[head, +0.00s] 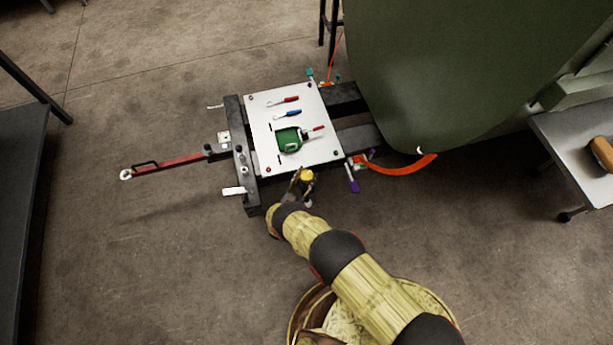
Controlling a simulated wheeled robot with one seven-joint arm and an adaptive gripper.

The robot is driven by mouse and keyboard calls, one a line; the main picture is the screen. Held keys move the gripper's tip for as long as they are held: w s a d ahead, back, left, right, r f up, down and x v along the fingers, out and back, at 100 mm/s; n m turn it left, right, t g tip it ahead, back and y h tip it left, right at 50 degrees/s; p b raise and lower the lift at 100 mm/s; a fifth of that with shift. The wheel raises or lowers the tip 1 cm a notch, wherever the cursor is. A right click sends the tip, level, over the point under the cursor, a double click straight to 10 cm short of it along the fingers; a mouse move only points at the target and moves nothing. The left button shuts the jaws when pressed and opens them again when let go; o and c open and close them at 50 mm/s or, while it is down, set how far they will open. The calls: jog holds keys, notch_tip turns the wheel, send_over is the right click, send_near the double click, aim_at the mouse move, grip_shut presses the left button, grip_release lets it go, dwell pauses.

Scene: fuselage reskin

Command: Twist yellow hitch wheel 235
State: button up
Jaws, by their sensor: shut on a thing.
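The yellow hitch wheel (307,175) is a small bright yellow knob at the near edge of the dark trailer frame (250,198), just below the white board. My gripper (302,183) reaches it from below in the picture and is shut on it. The fingers and part of the wheel overlap, so the exact grip and the wheel's turn angle cannot be made out.
The white board (262,130) on the frame carries screwdrivers (287,115) and a green tool (290,139). A red tow bar (168,165) extends left. An orange strap (400,168) and purple handle (352,180) lie right of my gripper, near the green fuselage (430,80).

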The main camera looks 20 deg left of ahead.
jog(key=shift+m+h, duration=0.3)
jog(key=shift+h, duration=0.2)
jog(key=o, duration=1.1)
jog(key=shift+o, duration=0.4)
jog(key=v, duration=1.2)
